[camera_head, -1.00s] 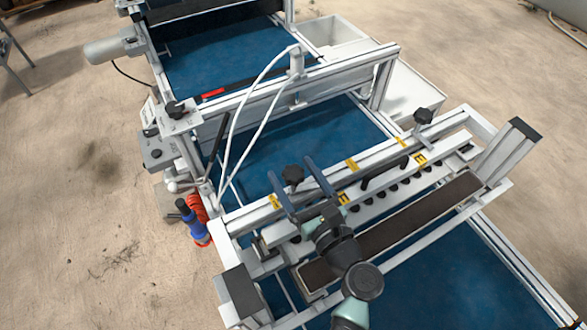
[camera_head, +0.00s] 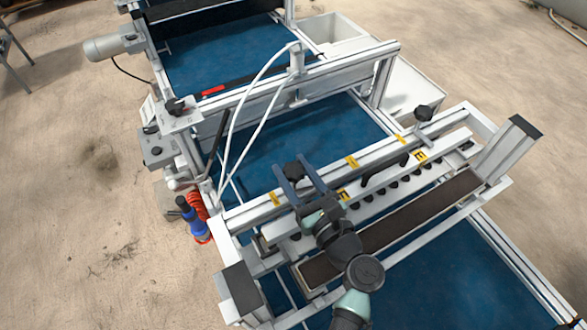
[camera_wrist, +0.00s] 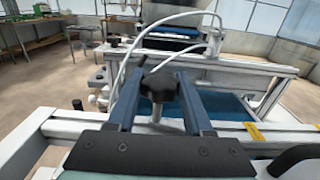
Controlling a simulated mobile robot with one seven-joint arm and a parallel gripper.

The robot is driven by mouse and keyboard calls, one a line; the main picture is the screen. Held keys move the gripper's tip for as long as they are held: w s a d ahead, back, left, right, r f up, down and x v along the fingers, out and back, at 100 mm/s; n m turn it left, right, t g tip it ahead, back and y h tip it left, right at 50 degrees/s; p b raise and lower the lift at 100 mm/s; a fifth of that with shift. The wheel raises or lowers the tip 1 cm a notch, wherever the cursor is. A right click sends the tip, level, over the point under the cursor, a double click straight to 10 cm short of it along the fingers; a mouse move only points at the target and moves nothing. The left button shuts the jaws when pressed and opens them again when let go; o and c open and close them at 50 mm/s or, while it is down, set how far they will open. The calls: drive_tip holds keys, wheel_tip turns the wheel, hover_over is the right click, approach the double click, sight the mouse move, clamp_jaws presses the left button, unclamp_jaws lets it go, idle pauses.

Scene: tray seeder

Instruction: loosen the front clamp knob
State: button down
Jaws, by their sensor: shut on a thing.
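The front clamp knob is a black lobed knob (camera_head: 294,171) on the near aluminium crossbar of the seeder. In the wrist view the knob (camera_wrist: 158,86) sits between the two blue-grey fingers, on a pale stem. My gripper (camera_head: 292,176) reaches over the crossbar from the near side and is shut on the knob. In the wrist view my gripper (camera_wrist: 160,80) has a finger on each side of the knob. The fingers partly hide the knob's sides.
A second black knob (camera_head: 424,112) stands farther right on the crossbar. A black handle (camera_head: 384,171) and a row of black nozzles run along the bar. White hoses (camera_head: 246,115) arch behind, left of my gripper. A blue belt (camera_head: 290,145) lies below.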

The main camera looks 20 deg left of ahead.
drive_tip(key=shift+w+n+g+y+b, duration=0.1)
drive_tip(key=shift+n+g+y+b, duration=0.3)
drive_tip(key=shift+n+g+y, duration=0.7)
drive_tip(key=shift+n+g, duration=0.3)
drive_tip(key=shift+g, duration=0.4)
drive_tip(key=shift+c, duration=1.5)
unclamp_jaws()
drive_tip(key=shift+d, duration=0.1)
drive_tip(key=b+v, duration=0.3)
drive_tip(key=v, duration=1)
drive_tip(key=shift+f, duration=0.2)
